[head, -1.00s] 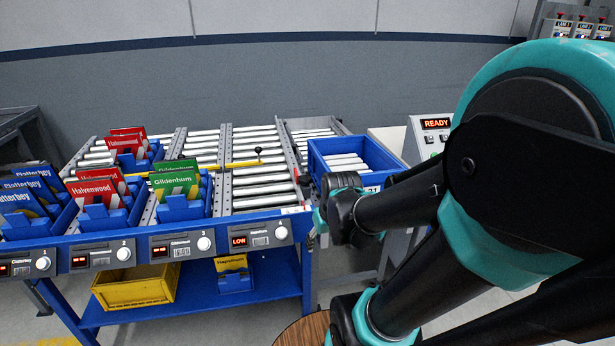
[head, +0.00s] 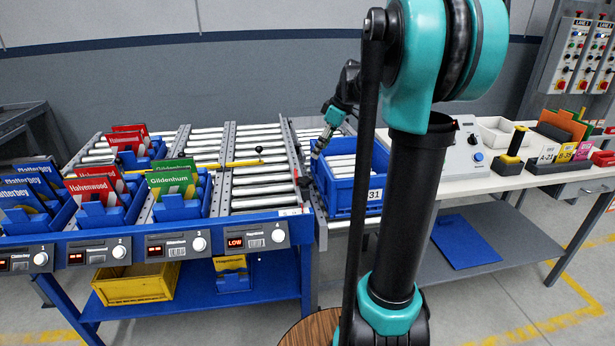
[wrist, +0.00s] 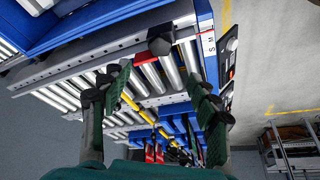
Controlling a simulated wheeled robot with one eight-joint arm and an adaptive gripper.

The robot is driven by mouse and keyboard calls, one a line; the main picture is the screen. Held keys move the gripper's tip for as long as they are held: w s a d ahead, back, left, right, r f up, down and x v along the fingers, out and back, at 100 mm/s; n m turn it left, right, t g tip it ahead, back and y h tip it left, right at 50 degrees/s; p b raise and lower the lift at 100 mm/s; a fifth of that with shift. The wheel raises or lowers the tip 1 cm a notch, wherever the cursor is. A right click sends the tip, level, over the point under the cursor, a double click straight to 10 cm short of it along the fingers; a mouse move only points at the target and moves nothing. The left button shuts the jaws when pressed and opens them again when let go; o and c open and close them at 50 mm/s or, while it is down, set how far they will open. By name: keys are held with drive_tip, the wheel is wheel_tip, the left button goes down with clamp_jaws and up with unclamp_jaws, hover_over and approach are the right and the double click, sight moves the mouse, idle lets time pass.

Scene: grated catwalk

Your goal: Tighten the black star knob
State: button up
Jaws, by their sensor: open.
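The black star knob (head: 304,183) sits on the inner side of the grey rail at the right of the empty roller lane. In the wrist view the knob (wrist: 160,42) shows near the top, beyond the fingertips and roughly between them in the picture. My gripper (head: 318,149) is over the left part of the blue tote, above and to the right of the knob in the head view. In the wrist view my gripper (wrist: 157,82) is open, its green-padded fingers apart with nothing between them. The knob is apart from both fingers.
The blue tote (head: 352,205) labelled 31 stands right beside the rail. A yellow rod (head: 225,164) with a black ball end crosses the lanes. Red and green cards in blue bins fill lanes to the left. The rightmost roller lane (head: 257,190) is bare.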

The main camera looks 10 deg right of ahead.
sight(305, 179)
drive_tip(key=x, duration=1.3)
drive_tip(key=shift+d+f, duration=0.1)
drive_tip(key=shift+f, duration=0.05)
drive_tip(key=c, duration=1.2)
